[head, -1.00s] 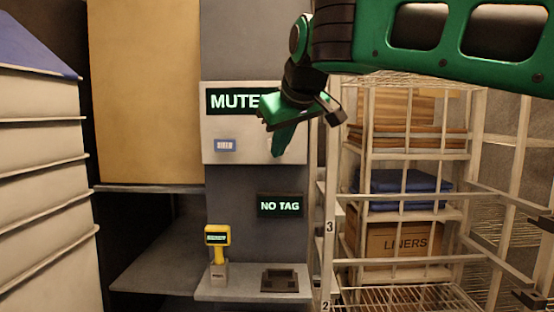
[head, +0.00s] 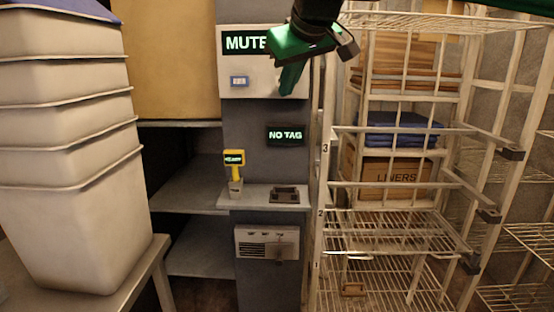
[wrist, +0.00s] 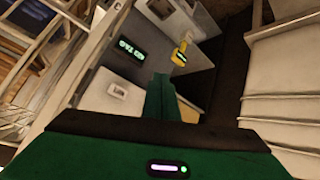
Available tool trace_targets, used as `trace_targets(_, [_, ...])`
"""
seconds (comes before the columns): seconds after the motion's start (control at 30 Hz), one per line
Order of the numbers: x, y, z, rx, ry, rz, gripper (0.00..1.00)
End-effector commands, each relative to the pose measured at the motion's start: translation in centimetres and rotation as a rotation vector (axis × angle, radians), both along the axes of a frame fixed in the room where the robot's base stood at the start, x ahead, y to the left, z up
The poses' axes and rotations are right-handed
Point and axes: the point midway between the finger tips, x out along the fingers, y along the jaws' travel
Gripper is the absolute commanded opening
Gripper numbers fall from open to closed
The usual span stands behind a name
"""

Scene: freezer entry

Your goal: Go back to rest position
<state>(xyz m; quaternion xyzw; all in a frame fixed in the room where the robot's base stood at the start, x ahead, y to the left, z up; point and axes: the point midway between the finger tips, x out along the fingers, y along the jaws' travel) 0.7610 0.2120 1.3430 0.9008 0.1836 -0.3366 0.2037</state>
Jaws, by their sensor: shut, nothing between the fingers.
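My green gripper (head: 290,80) hangs at the top of the head view, in front of the wall panel that reads "MUTE" (head: 262,82) and hides part of its text. Its fingers are shut with nothing between them. The wrist view shows the shut green fingers (wrist: 160,95) pointing away over the grey column. The gripper is apart from the shelves and the small devices below it.
A stack of pale bins (head: 75,220) stands at the left. A yellow device (head: 234,165) and a dark cradle (head: 285,195) sit on a small shelf under the "NO TAG" sign (head: 286,135). A wire rack (head: 390,230) with a "LINERS" box (head: 395,178) fills the right.

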Motion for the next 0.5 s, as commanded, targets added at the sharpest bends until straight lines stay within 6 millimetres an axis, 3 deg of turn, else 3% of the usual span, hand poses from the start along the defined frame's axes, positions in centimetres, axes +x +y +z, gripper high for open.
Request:
trace_targets(0.27, [0.0, -4.0, -3.2, -0.021, 0.059, -0.077, 0.00])
trace_targets(0.5, [-0.8, -9.8, -6.7, -0.034, 0.127, -0.185, 0.00])
